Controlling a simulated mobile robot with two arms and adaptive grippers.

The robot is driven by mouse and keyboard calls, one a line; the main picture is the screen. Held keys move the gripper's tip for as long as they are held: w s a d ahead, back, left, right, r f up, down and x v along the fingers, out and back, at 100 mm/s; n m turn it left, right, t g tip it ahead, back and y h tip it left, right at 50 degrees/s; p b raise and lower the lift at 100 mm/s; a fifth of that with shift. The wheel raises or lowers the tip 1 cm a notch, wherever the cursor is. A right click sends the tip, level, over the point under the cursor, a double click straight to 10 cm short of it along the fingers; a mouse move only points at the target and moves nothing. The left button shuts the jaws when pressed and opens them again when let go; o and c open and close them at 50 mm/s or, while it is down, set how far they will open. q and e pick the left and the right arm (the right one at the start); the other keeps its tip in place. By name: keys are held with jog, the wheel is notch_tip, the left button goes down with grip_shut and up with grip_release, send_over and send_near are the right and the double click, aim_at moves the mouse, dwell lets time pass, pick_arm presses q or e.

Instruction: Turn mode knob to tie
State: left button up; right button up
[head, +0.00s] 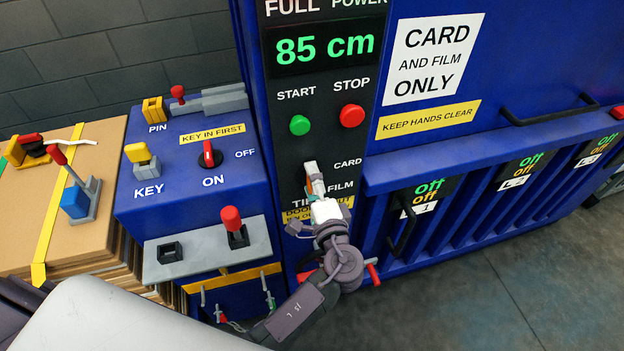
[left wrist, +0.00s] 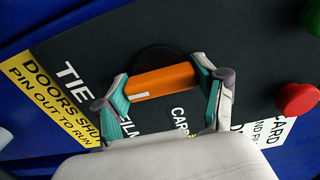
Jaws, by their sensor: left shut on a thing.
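The mode knob shows in the left wrist view as an orange bar (left wrist: 162,82) on a dark round base. A short white mark shows near its left end. The labels TIE (left wrist: 80,75), FILM and CARD stand around it, partly covered by my gripper. The bar's left end lies toward the TIE and FILM side; which label it points at exactly, I cannot tell. My left gripper (left wrist: 165,88) is shut on the knob, one teal finger at each end of the bar. In the head view my left gripper (head: 314,182) hides most of the knob. My right gripper is not seen.
Above the knob are a green start button (head: 299,125) and a red stop button (head: 351,116). A blue key box (head: 190,190) with a red switch (head: 209,155) stands to the left. A black handle (head: 404,232) sticks out to the right. Cardboard (head: 90,210) is stacked at far left.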

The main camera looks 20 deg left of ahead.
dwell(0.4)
pick_arm(q)
jog(key=o, duration=1.1)
jog(key=shift+o, duration=0.2)
jog(key=v, duration=1.2)
